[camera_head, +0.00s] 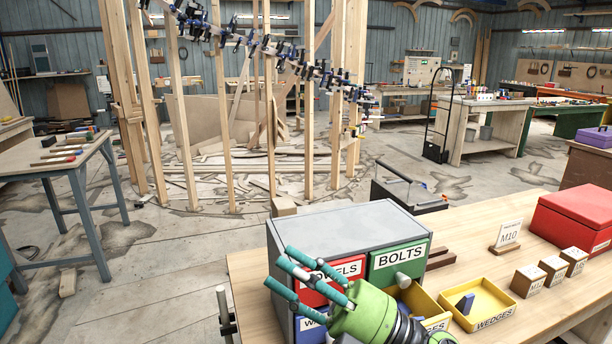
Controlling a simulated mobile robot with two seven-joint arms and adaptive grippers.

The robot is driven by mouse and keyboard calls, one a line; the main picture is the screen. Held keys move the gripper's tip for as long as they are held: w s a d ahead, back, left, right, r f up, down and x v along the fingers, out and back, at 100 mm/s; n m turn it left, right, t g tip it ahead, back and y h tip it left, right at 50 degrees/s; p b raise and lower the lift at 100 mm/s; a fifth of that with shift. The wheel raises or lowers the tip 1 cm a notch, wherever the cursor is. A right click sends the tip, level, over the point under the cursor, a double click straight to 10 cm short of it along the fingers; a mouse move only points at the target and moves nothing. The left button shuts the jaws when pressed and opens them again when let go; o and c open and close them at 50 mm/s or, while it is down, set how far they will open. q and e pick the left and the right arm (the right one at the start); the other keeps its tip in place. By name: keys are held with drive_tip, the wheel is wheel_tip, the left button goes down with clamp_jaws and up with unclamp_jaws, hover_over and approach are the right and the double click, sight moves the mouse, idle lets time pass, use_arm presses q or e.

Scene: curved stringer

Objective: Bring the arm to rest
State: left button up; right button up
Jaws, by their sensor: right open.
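My right gripper (298,276), a green body with teal fingers, comes in from the bottom of the head view. Its fingers are spread open, with nothing seen between them. It shows in front of the grey drawer cabinet (345,232) and covers part of its front. Whether it touches the cabinet I cannot tell. My left gripper is not in view.
The cabinet stands on a wooden bench (475,252) with a red drawer, a green BOLTS drawer (398,262) and a yellow drawer pulled out. A yellow WEDGES tray (490,302), small labelled blocks (526,281) and a red box (575,218) stand to the right.

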drive_tip(key=w+d+f+m+t+h, duration=0.3)
drive_tip(key=w+d+m+t+h, duration=0.2)
drive_tip(key=d+m+t+h, duration=0.6)
drive_tip(key=d+f+m+g+h, duration=0.1)
drive_tip(key=d+f+m+h, duration=0.2)
drive_tip(key=f+m+h, duration=0.35)
drive_tip(key=d+f+m+g+h, duration=0.1)
drive_tip(key=d+f+m+h, duration=0.2)
drive_tip(key=f+m, duration=0.5)
drive_tip(key=s+d+f+g+h, duration=0.1)
drive_tip(key=s+d+f+g, duration=0.1)
drive_tip(key=s+f+g, duration=0.75)
drive_tip(key=s+d+f+g+h, duration=0.15)
drive_tip(key=s+f+g, duration=0.25)
drive_tip(key=s+f, duration=1)
drive_tip(key=s+f+y, duration=0.1)
drive_tip(key=s+f, duration=0.2)
drive_tip(key=f, duration=1.9)
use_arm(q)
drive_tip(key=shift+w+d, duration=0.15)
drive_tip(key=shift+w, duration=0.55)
use_arm(e)
drive_tip(key=s+d+f+g, duration=0.1)
drive_tip(key=s+f, duration=0.6)
drive_tip(key=s+d+f+g, duration=0.1)
drive_tip(key=s+d+f, duration=0.1)
drive_tip(key=s+f, duration=0.4)
drive_tip(key=shift+s+d+f, duration=0.25)
drive_tip(key=shift+s+f, duration=0.1)
drive_tip(key=shift+s, duration=0.85)
